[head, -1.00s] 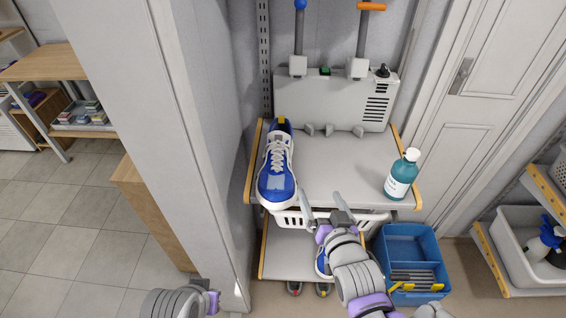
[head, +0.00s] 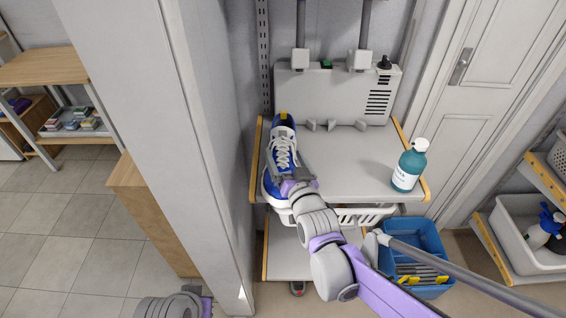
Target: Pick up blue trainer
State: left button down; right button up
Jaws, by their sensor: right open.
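The blue trainer (head: 283,150) with white laces and white sole stands on the left of the grey upper shelf (head: 350,165), its toe towards me. My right gripper (head: 290,174) is open over the trainer's front part, with its fingers close to the shoe. The wrist hides part of the toe, and I cannot tell whether the fingers touch it. My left gripper (head: 206,303) is only partly in view at the bottom edge, away from the shelf, and its jaws are unclear.
A teal bottle (head: 408,168) stands at the shelf's right side. A grey boxy unit (head: 335,92) with upright poles is behind. A white basket (head: 365,216) hangs below the shelf, beside a blue crate (head: 412,238). A wall panel (head: 165,130) stands close on the left.

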jog(key=shift+w, duration=0.2)
jog(key=c, duration=1.4)
jog(key=shift+r, duration=0.15)
jog(key=shift+c, duration=0.2)
